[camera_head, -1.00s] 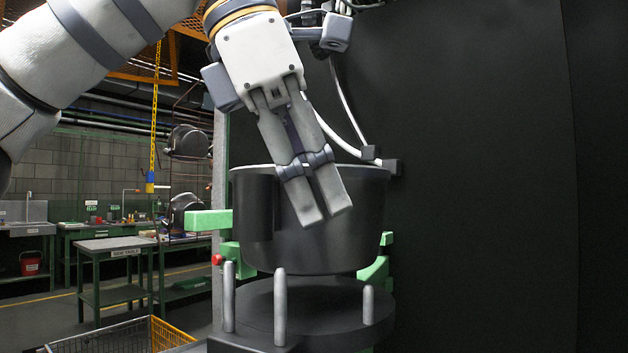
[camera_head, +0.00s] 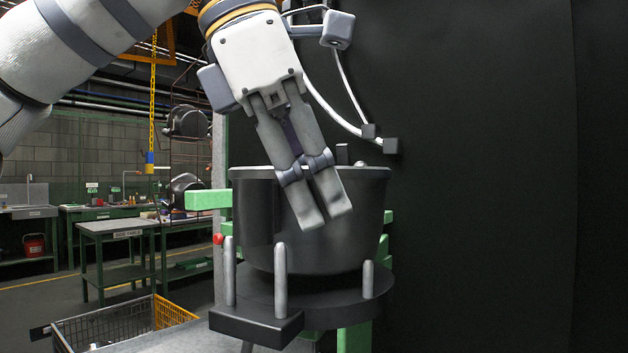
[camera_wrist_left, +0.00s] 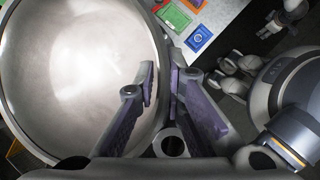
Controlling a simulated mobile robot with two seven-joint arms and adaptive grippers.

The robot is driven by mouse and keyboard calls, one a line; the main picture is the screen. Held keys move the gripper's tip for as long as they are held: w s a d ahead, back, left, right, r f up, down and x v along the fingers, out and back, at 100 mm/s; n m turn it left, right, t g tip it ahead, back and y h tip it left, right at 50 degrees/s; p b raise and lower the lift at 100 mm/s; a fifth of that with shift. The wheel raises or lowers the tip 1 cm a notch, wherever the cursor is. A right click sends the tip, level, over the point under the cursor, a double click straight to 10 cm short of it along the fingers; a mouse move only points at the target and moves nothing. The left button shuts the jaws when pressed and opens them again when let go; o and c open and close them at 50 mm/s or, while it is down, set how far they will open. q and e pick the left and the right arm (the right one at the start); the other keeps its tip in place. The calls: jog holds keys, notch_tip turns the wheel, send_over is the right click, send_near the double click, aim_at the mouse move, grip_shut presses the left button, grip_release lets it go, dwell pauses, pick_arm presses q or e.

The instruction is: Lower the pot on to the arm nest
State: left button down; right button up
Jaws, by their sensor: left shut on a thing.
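The pot (camera_head: 358,225) is dark grey, wide and upright, with a flat rim. It stands low inside several grey upright pegs (camera_head: 280,272) on the arm nest (camera_head: 340,307), a dark round plate. The peg tops overlap the lower wall of the pot. I cannot tell whether its base touches the plate. My left gripper (camera_head: 326,218) comes down from above and is shut on the near wall. In the left wrist view the fingers (camera_wrist_left: 160,92) straddle the rim beside the pot's pale, empty inside (camera_wrist_left: 75,70). My right gripper is not in view.
A green bar (camera_head: 208,199) and a red knob (camera_head: 218,239) are left of the pot. A dark panel (camera_head: 480,180) fills the right. A wire basket (camera_head: 110,328) and a green side table (camera_head: 115,228) stand at left. Coloured trays (camera_wrist_left: 172,15) show in the left wrist view.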

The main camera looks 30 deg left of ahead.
pick_arm(q)
jog(key=shift+f, duration=0.75)
jog(key=c, duration=1.6)
grip_release()
jog(key=v, duration=0.7)
jog(key=shift+r, duration=0.2)
jog(key=shift+s, duration=0.1)
